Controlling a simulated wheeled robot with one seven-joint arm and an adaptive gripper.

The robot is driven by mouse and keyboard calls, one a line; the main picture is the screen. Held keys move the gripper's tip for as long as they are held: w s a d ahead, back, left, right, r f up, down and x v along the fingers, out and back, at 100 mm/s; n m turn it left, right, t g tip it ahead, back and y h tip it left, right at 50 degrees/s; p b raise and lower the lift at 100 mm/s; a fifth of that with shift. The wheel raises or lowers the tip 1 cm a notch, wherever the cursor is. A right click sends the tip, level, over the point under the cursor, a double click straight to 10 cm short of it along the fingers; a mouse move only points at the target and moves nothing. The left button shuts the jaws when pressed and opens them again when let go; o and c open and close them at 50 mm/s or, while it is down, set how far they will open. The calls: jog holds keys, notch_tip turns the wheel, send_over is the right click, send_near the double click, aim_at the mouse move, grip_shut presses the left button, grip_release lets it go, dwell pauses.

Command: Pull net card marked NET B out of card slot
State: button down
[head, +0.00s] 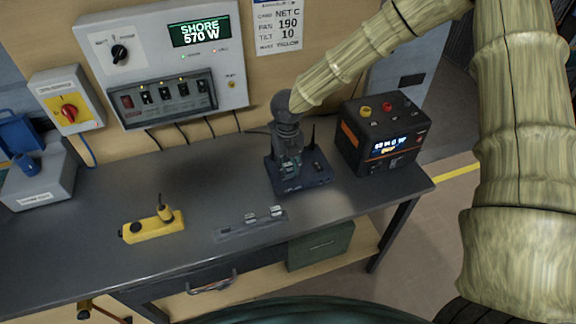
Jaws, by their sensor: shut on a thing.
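My gripper (290,172) points down over the dark blue router-like box (318,183) on the bench. Its fingers are shut on a small card at the top of this box. The card is mostly hidden by the fingers, and its marking cannot be read. I cannot tell how far the card sits in the slot, which is also hidden. A low grey rack (232,235) lies in front and to the left. Two small pale cards (250,216) (276,211) stand in it, with markings too small to read.
A black and orange power unit (382,135) stands close to the right of the box. A thin antenna (313,132) rises at the box's back. A yellow radio-like device (155,228) lies at left. A paper (278,27) on the wall reads NET C.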

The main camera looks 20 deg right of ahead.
jog(key=shift+r+p, duration=1.1)
jog(key=shift+r, duration=0.3)
dwell(0.3)
jog(key=shift+r+p, duration=1.45)
jog(key=shift+p, duration=0.05)
